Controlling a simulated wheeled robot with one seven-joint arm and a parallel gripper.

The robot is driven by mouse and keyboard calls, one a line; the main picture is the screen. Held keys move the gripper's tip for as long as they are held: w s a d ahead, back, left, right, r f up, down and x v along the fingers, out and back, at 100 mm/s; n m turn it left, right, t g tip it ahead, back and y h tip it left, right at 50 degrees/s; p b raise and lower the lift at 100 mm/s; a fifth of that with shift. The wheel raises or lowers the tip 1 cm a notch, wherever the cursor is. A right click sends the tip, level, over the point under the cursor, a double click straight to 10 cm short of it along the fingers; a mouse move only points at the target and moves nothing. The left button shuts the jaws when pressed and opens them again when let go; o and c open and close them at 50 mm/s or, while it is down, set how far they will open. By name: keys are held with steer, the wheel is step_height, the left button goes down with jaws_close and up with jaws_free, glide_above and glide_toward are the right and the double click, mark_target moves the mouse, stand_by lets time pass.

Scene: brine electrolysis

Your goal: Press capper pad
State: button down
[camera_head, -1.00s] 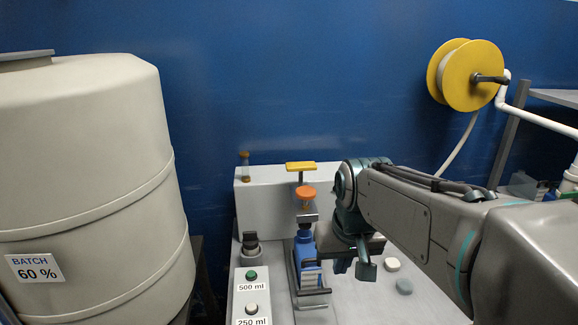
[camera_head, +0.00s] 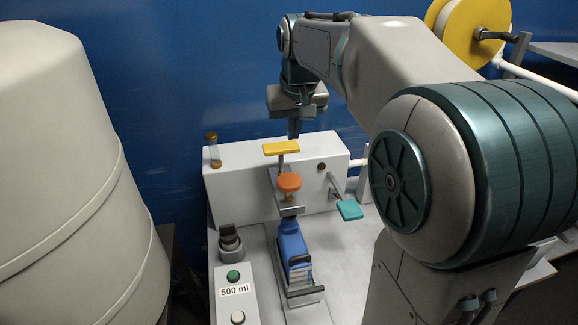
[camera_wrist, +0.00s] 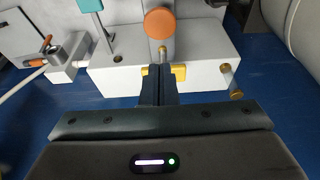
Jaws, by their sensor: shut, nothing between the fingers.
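The capper stands in front of a white block (camera_head: 240,180). A yellow pad (camera_head: 281,148) tops its post, above an orange knob (camera_head: 289,183). A blue bottle (camera_head: 293,245) stands upright in a holder below them. My gripper (camera_head: 294,134) is shut and empty, pointing down just above the yellow pad; I cannot tell whether it touches. In the wrist view my shut fingers (camera_wrist: 158,72) cover the middle of the yellow pad (camera_wrist: 180,71), and the orange knob (camera_wrist: 160,22) shows beyond the fingertips.
A teal paddle (camera_head: 349,210) on a rod sticks out right of the capper. A button box (camera_head: 236,291) labelled 500 ml is at front left. A small amber-capped vial (camera_head: 214,150) stands on the block's left end. A large beige tank (camera_head: 60,180) fills the left.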

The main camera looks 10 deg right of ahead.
mark_target(290, 179)
steer(key=x, duration=0.4)
steer(key=p+x, duration=0.1)
steer(key=x, duration=0.3)
steer(key=s+x, duration=0.1)
steer(key=x, duration=0.4)
steer(key=shift+f+p, duration=0.15)
steer(key=shift+p, duration=0.2)
steer(key=shift+f, duration=0.5)
